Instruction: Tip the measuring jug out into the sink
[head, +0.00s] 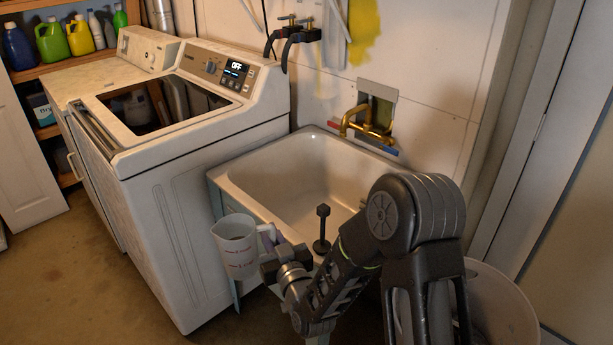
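The measuring jug (236,248) is a translucent white jug with reddish markings, roughly upright, in front of the sink's near left corner. Its handle (268,234) faces right. My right gripper (268,262) is at the handle side and appears shut on the handle, holding the jug in the air; the fingers are small and partly hidden. My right arm covers the sink's front right part. My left gripper is not in view.
A brass faucet (352,122) juts over the sink's back edge. A black upright rod (322,225) with a knob stands near the sink's front rim. A white washer (200,190) is close on the left. A pale bin (500,305) stands at right. The basin's left half is clear.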

